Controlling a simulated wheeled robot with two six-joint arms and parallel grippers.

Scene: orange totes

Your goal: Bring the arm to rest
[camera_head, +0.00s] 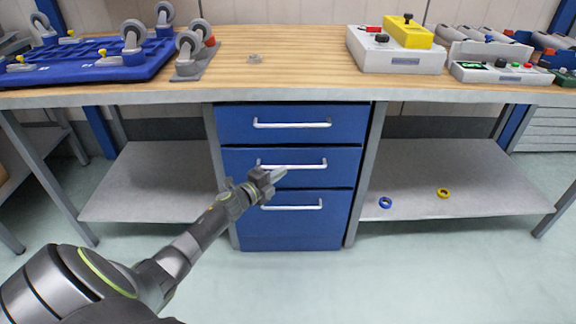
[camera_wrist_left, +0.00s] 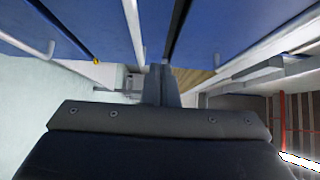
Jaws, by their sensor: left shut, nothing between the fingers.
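My left arm comes in from the lower left in the head view. My left gripper (camera_head: 279,173) is shut and empty, in front of the middle drawer of the blue drawer unit (camera_head: 288,230). Its tip overlaps the middle drawer's handle (camera_head: 310,164) in the picture; I cannot tell whether they touch. In the left wrist view the shut fingers (camera_wrist_left: 161,82) show at the centre, with blue drawer fronts (camera_wrist_left: 95,22) above them. All three drawers look closed. My right gripper is not in view.
The wooden workbench (camera_head: 290,62) holds a blue tray (camera_head: 95,68) with casters at the left and control boxes (camera_head: 400,62) at the right. A blue ring (camera_head: 385,202) and a yellow ring (camera_head: 443,193) lie on the right lower shelf (camera_head: 480,165). The floor in front is clear.

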